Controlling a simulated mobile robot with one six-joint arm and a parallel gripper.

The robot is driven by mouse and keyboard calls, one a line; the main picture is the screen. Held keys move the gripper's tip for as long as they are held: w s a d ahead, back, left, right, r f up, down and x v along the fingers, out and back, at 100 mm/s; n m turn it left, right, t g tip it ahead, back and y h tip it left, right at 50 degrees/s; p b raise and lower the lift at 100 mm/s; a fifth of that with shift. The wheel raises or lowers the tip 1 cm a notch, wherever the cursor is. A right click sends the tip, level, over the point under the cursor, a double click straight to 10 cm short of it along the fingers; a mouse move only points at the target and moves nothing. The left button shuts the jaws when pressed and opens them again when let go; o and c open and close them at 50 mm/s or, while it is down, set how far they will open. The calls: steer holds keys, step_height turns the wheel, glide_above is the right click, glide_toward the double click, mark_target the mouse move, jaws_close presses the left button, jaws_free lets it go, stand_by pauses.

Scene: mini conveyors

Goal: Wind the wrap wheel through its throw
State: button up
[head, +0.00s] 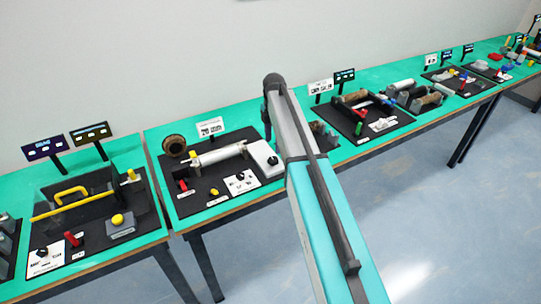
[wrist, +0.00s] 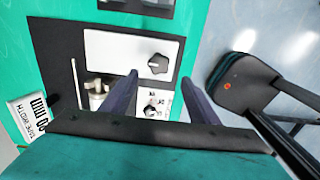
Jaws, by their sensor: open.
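My gripper (wrist: 160,84) is open and empty in the wrist view, its two dark fingers apart and pointing at a black board. Ahead of the fingertips is a white panel (wrist: 108,52) with a black pointer knob (wrist: 158,64). A smaller black knob on a white plate (wrist: 150,110) shows between the fingers. No wheel is clearly labelled as the wrap wheel; I cannot tell whether one of these knobs is it.
A metal cylinder (wrist: 97,88) and a tape-width sign (wrist: 33,118) are left of the fingers. In the head view, a row of green tables (head: 232,205) carries several black-board stations. A brown ring (head: 174,146) and pale roller (head: 218,155) sit at the station left of my arm.

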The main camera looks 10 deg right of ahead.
mark_target(273, 160)
steer(key=shift+f+p, duration=1.55)
steer(key=shift+f, duration=2.65)
steer(key=shift+c, duration=0.3)
steer(key=c, duration=1)
steer(key=shift+a, duration=0.45)
steer(key=shift+d+f, duration=0.1)
steer(key=shift+d, duration=0.3)
